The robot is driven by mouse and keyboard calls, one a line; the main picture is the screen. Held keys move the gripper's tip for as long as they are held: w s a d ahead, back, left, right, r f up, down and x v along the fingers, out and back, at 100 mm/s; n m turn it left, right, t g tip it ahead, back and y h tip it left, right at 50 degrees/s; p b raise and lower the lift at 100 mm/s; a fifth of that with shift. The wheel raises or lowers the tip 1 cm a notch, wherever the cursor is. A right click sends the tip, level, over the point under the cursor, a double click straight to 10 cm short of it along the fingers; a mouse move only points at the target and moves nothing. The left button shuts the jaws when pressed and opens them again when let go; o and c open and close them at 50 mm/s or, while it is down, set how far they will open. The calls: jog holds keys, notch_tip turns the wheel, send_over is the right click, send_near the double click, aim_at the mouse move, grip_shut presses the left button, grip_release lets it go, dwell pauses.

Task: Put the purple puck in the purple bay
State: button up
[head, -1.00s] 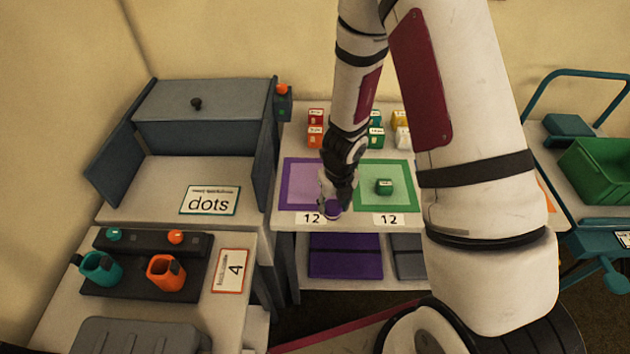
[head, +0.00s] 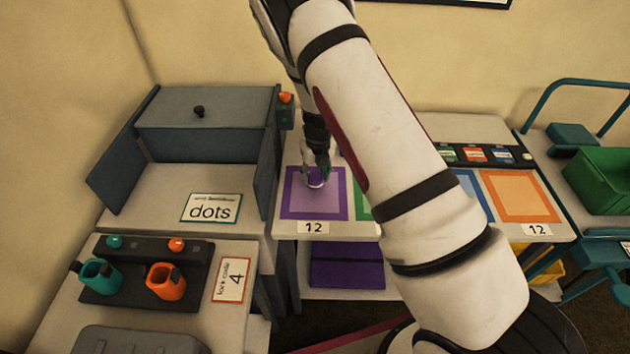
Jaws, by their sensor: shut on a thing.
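The purple puck (head: 317,184) is between the fingers of my gripper (head: 316,178) in the head view. My gripper points down and is shut on it. The puck is over the purple bay (head: 300,211), a purple-bordered square on the table with a "12" label at its front edge. The puck is near the upper middle of the bay. I cannot tell whether it touches the surface or hangs just above it.
My arm hides most of the green bay (head: 361,207) and part of the blue bay (head: 468,187). An orange bay (head: 518,195) lies at the right. A grey box unit (head: 206,124) with a side panel stands close at the left. A green crate (head: 606,180) sits far right.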

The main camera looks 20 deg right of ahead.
aim_at(315, 176)
notch_tip(315, 176, down, 3)
jog(key=shift+f+p, duration=0.1)
jog(key=shift+p, duration=0.5)
jog(key=shift+w+f, duration=0.15)
jog(key=shift+f, duration=0.05)
jog(key=shift+f, duration=0.1)
jog(key=o, duration=1.2)
